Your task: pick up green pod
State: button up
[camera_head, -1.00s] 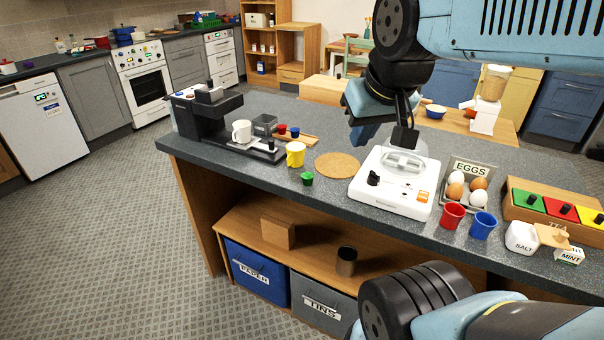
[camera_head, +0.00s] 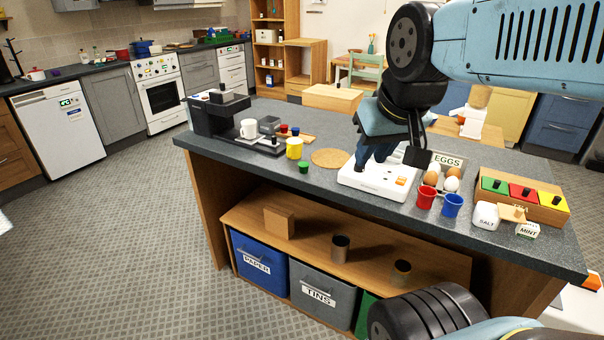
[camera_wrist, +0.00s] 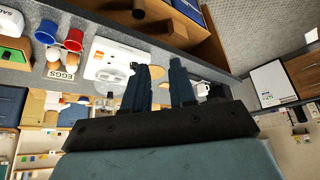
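A coffee machine (camera_head: 215,115) with a white mug (camera_head: 248,128) stands left. Red (camera_head: 426,197) and blue (camera_head: 453,205) cups and an egg tray stand right. Worktop in front of the pod is clear.

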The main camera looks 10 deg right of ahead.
aim_at(303, 166)
jog(key=u, duration=0.05)
jog(key=k, duration=1.15)
jog(key=u, duration=0.55)
jog(key=i, duration=1.55)
jog(key=z, duration=0.35)
